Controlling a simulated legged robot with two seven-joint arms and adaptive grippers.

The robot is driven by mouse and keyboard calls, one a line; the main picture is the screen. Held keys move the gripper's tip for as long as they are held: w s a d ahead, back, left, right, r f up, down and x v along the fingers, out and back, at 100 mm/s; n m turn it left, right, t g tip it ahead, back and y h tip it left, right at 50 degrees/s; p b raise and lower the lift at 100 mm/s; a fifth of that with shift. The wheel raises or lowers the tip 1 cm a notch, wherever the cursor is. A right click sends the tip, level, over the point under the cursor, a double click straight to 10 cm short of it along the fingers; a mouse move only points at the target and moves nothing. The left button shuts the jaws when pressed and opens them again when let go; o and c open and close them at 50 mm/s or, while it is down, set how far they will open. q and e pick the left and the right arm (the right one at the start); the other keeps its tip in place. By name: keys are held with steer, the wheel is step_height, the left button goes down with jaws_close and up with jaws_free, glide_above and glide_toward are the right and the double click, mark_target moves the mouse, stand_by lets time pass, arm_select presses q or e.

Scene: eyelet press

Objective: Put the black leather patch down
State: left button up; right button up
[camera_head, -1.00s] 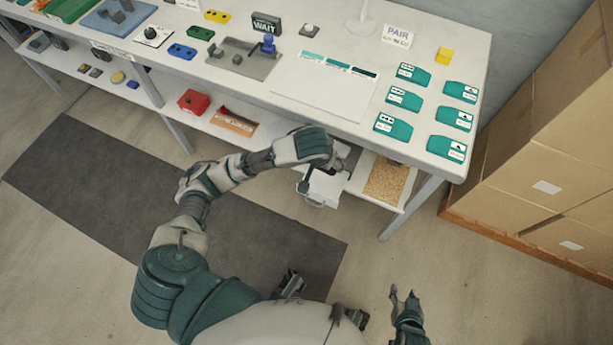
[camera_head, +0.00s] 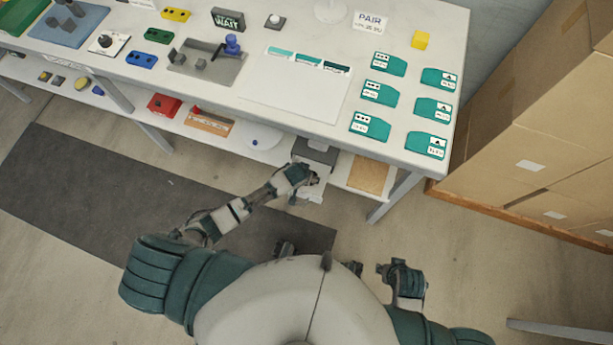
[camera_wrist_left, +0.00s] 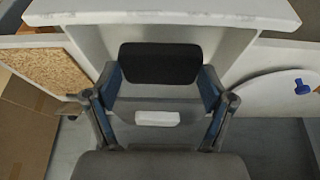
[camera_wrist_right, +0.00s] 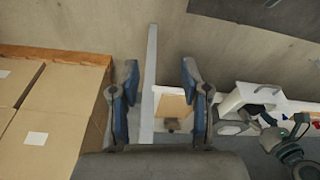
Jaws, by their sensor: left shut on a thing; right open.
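The black leather patch (camera_wrist_left: 160,63) shows in the left wrist view as a dark rounded rectangle between the blue finger pads. My left gripper (camera_wrist_left: 161,82) is shut on it, with a finger at each side. In the head view my left gripper (camera_head: 310,178) is low in front of the table, at a grey and white open-topped unit (camera_head: 316,152) under the tabletop; the patch is hard to make out there. My right gripper (camera_head: 388,272) is open and empty, low near my body; its spread fingers (camera_wrist_right: 157,85) show in the right wrist view.
A cork-filled tray (camera_head: 368,175) and a round white plate (camera_head: 262,137) flank the unit on the lower shelf. The tabletop (camera_head: 215,100) overhangs it. Several teal pieces (camera_head: 388,64) lie on top. Cardboard boxes (camera_head: 540,130) stand at the right.

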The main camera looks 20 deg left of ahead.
arm_select(q)
steer(key=shift+f, duration=0.4)
step_height(320, 180, down, 3)
steer(key=shift+a+b, duration=0.1)
steer(key=shift+b, duration=0.65)
steer(key=shift+r, duration=0.1)
arm_select(e)
steer(key=w+r+t, duration=0.1)
steer(key=w+r, duration=0.1)
steer(key=shift+w+a+t, duration=0.4)
arm_select(q)
steer(key=shift+d, duration=0.2)
steer(key=o, duration=1)
steer(key=shift+o, duration=1)
steer(key=shift+a, duration=0.15)
arm_select(e)
steer(key=shift+w+a, duration=0.15)
steer(key=shift+w, duration=0.05)
